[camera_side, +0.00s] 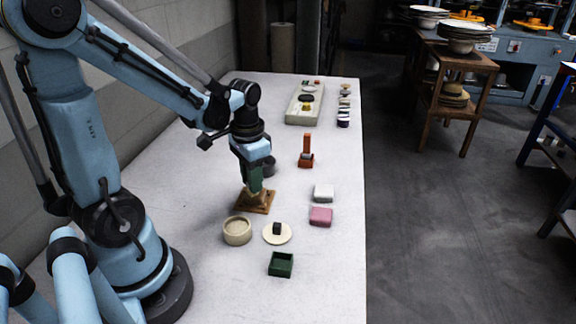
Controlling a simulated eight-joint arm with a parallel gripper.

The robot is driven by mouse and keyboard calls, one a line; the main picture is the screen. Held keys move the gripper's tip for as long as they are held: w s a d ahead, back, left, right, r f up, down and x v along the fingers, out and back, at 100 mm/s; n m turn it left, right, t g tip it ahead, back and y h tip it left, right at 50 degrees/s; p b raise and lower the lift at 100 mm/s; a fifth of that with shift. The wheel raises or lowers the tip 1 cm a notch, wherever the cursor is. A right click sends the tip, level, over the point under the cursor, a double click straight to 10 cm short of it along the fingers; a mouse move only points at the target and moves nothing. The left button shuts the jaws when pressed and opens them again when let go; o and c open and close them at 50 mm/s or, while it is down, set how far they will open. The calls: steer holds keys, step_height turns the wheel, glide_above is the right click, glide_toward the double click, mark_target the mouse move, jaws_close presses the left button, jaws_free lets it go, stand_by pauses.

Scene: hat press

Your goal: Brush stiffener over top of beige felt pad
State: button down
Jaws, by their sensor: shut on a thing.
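My gripper (253,182) points down over a square wooden board (266,205) near the middle of the white table. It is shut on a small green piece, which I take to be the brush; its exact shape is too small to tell. A beige shape (255,198) shows right below the jaws, on or just above the board. I cannot tell whether it is the beige felt pad or the brush's bristles, nor whether there is contact. The jaws hide part of the board.
Near the board are a round beige pot (237,231), a pale disc with a dark knob (277,233), a green open box (281,264), pink (321,217) and white (323,193) blocks, a dark cup (269,167) and an orange-red upright tool (306,150). A pale tray (304,105) lies behind.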

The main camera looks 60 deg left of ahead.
mark_target(247, 182)
steer(key=shift+s+a+r, duration=0.1)
steer(key=shift+s+a, duration=0.3)
steer(key=shift+a, duration=0.2)
steer(key=shift+w+a+r, duration=0.1)
steer(key=shift+w+a, duration=0.95)
steer(key=shift+w, duration=0.05)
steer(key=shift+s+d+r, duration=0.15)
steer(key=shift+s+d, duration=1.05)
steer(key=shift+r, duration=3.35)
steer(key=shift+w, duration=0.15)
